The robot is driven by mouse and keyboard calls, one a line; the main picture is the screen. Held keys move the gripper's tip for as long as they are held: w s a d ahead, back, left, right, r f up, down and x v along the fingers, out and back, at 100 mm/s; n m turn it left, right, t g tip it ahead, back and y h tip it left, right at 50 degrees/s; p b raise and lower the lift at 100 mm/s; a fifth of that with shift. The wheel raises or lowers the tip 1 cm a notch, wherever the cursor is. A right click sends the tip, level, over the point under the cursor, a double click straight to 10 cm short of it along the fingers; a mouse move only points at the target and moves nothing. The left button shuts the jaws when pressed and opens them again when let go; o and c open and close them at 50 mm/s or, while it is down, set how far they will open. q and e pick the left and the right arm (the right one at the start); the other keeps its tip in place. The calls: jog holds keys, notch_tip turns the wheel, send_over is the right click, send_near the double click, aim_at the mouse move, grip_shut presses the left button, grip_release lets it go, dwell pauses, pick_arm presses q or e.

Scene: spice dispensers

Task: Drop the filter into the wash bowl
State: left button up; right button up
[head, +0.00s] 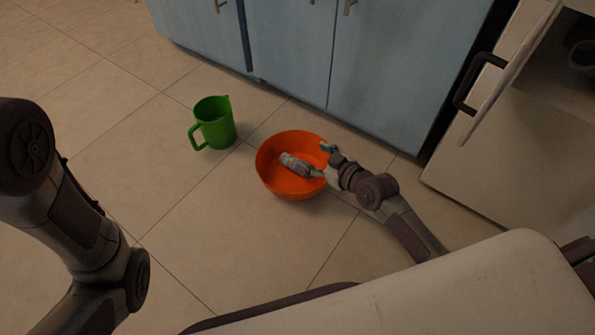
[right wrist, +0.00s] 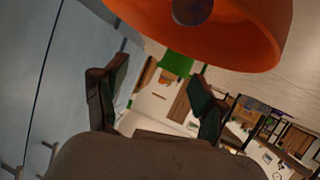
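The wash bowl (head: 276,184) is a round orange bowl on the tiled floor. The filter (head: 297,164) is a grey, roughly cylindrical piece. It shows inside the bowl's outline, tilted; I cannot tell whether it touches the bottom. My right gripper (head: 321,161) is at the bowl's right rim, close to the filter's right end. In the right wrist view its two fingers (right wrist: 157,100) are spread with nothing between them. There the bowl (right wrist: 245,40) fills the top, with a grey round end of the filter (right wrist: 193,10) against it. My left gripper is out of view.
A green jug (head: 215,124) stands on the floor left of the bowl. Blue cabinets (head: 290,50) are behind. A pale appliance with an open door (head: 510,60) is at the right.

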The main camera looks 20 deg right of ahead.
jog(key=shift+s, duration=0.1)
jog(key=v, duration=1.2)
jog(key=shift+r, duration=0.1)
